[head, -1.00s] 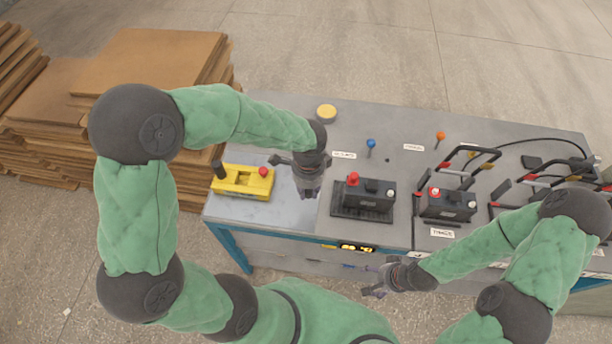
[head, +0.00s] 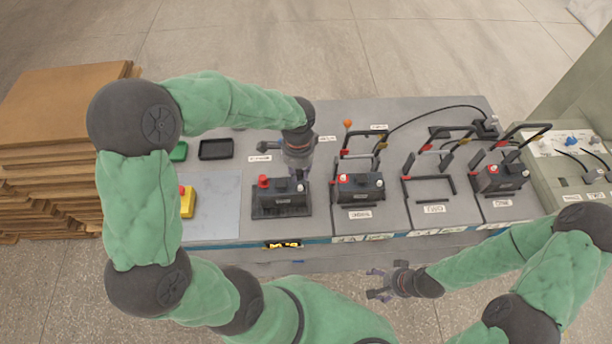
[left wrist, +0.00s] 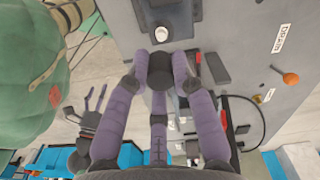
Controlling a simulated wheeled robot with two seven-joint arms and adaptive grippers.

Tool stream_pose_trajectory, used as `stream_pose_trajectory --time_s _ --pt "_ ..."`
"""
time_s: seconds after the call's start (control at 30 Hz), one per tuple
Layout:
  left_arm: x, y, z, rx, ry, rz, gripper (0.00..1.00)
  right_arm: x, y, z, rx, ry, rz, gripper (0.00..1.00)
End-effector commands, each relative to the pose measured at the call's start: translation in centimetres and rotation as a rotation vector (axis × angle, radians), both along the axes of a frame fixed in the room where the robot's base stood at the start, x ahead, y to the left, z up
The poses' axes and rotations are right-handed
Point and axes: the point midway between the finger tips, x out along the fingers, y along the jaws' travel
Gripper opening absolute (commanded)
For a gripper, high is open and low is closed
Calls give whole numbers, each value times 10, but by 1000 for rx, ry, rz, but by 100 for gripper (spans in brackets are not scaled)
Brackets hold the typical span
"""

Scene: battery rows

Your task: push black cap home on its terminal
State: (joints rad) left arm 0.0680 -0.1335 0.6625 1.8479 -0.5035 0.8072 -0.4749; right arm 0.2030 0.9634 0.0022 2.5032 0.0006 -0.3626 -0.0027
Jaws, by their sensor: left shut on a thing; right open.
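My left gripper (head: 297,172) is shut on the black cap (left wrist: 160,70), whose dark round end shows between the fingers in the left wrist view. In the head view the gripper is over the back right part of a dark battery (head: 282,196) on a black tray (head: 262,215). The battery has a red cap (head: 264,181) at its left. The wrist view shows a pale bare terminal (left wrist: 161,34) on the battery (left wrist: 178,16), just beyond and apart from the cap. My right gripper (head: 379,285) is open and empty in front of the bench.
Another battery (head: 358,187) in a frame stands to the right, with a further battery (head: 500,178) beyond an empty frame (head: 430,187). Raised handles and a black cable (head: 425,113) stand behind. A yellow block (head: 187,202) and a black bin (head: 216,149) lie left.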

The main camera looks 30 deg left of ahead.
Motion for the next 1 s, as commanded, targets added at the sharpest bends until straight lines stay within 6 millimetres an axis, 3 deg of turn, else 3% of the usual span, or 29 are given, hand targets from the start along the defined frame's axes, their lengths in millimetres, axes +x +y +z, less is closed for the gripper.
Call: stream_pose_trajectory --time_s 0.27,0.73,1.0 --pt "1 2 -7 0 0 8 11 -1 0 -6 0 2 2 74" --pt "1 2 -41 0 0 7 11 0 0 -34 0 1 1 74" --pt "1 2 -44 0 0 7 11 0 0 -37 0 1 0 74"
